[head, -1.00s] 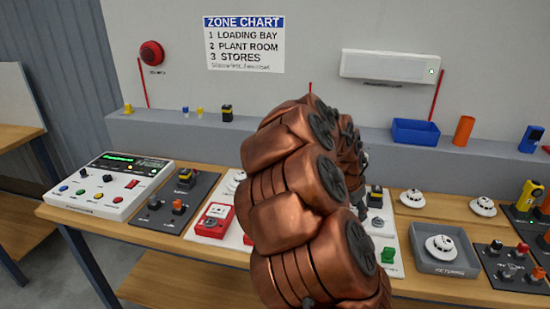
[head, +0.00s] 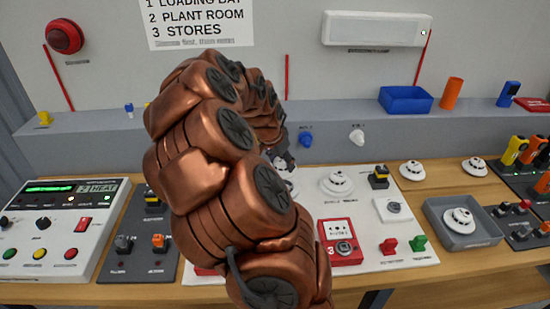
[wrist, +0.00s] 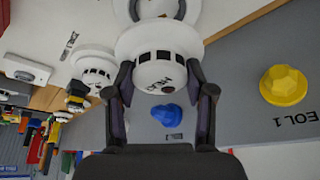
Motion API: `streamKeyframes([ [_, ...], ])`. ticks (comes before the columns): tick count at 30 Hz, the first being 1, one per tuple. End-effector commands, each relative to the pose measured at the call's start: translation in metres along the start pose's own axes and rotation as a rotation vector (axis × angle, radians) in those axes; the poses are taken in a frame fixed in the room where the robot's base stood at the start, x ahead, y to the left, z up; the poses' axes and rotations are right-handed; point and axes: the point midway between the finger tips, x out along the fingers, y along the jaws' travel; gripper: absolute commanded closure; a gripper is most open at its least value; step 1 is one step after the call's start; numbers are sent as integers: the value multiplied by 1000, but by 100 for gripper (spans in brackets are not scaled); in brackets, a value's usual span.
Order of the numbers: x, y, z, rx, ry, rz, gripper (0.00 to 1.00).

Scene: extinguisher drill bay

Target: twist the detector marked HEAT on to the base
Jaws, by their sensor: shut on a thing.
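In the wrist view my gripper (wrist: 162,88) is shut on a white round detector (wrist: 158,45), with a finger on each side. Dark lettering on its side is too small and blurred to read with certainty. A pale ring-shaped base (wrist: 155,8) is partly visible just beyond it at the top edge; I cannot tell whether they touch. In the head view my gripper (head: 282,158) is mostly hidden behind my copper arm. A second white detector (head: 337,183) sits on the white board to its right; it also shows in the wrist view (wrist: 92,68).
White detectors stand on the bench (head: 413,170) and in a grey tray (head: 462,238) at the right. A red call point (head: 340,243) is on the board. A control panel (head: 55,222) is at left. A blue knob (wrist: 167,115) and yellow knob (wrist: 284,85) are on the grey ledge.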

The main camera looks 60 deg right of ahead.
Motion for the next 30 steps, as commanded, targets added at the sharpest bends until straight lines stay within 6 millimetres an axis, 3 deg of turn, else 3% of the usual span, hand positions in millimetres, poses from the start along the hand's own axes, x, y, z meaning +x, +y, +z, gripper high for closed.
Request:
streamKeyframes([
  [18,41,-1,17,-1,1,-2,84],
  [30,47,-1,19,-1,1,-1,84],
])
